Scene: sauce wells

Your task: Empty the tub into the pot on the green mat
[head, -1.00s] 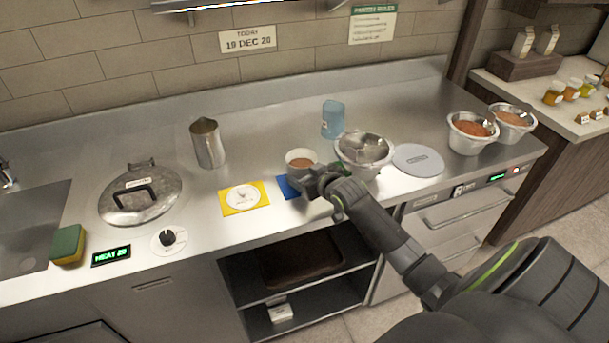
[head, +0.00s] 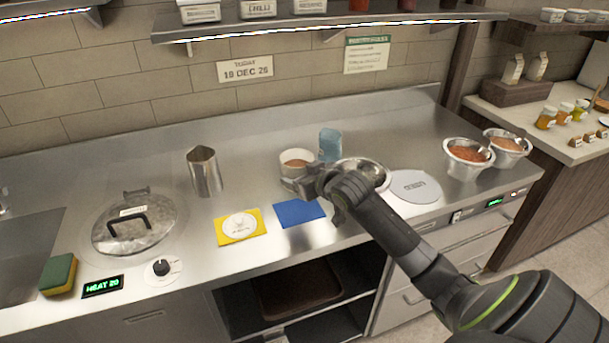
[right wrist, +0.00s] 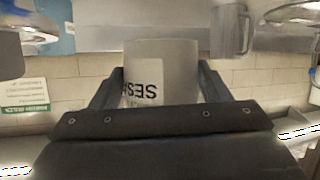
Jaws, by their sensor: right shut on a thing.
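My right gripper (head: 300,186) is shut on a white tub (head: 284,162) with brown contents. The tub is upright in the head view, held above the counter just behind the blue mat. In the right wrist view the tub (right wrist: 172,62) sits between the two fingers, with a label partly reading "SES" upside down. No green mat and no pot on one can be made out in these frames. My left gripper is not in view.
A yellow mat (head: 256,233) and a bare blue mat (head: 310,211) lie at the front. A steel jug (head: 205,174), lidded well (head: 135,240), blue container (head: 331,143), partly hidden steel bowl (head: 377,168) and grey lid (head: 427,191) stand around. Two bowls (head: 464,171) with orange-red contents are right.

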